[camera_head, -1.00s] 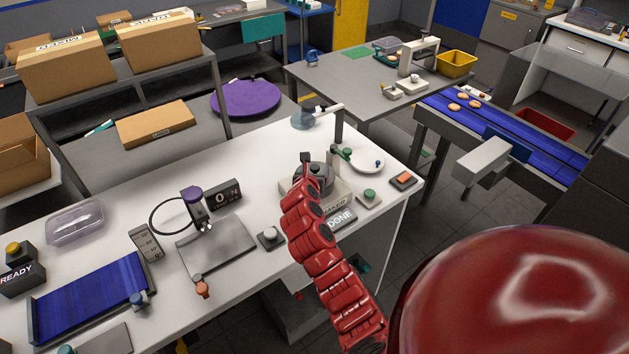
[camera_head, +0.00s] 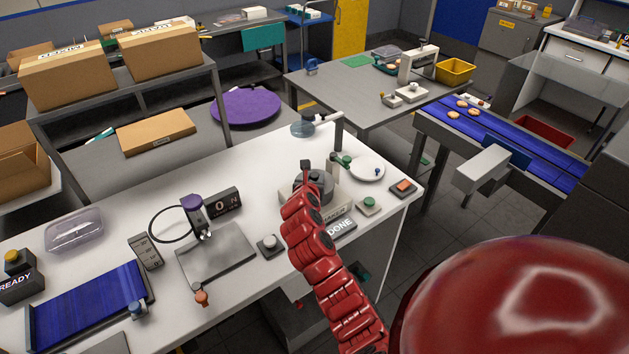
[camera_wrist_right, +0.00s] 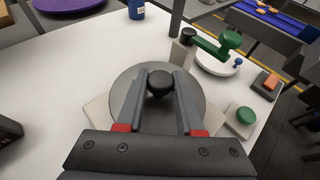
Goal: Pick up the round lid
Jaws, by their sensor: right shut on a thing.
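The round lid is a grey disc with a black knob, seen in the right wrist view (camera_wrist_right: 128,98). In the head view the lid (camera_head: 300,188) sits at the maker on the white table, partly hidden by my arm. My right gripper (camera_wrist_right: 160,84) is shut on the knob, one finger on each side, above the middle of the lid. In the head view my right gripper (camera_head: 309,172) points down at it from the front. I cannot tell whether the lid is clear of the maker below. My left gripper is not in view.
A green-handled lever (camera_wrist_right: 215,45), a white plate (camera_head: 368,168) and a green button (camera_wrist_right: 240,118) stand close by on the right. A DONE sign (camera_head: 341,226) lies in front. A scale-like plate (camera_head: 215,253) and a blue mat (camera_head: 88,305) are to the left.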

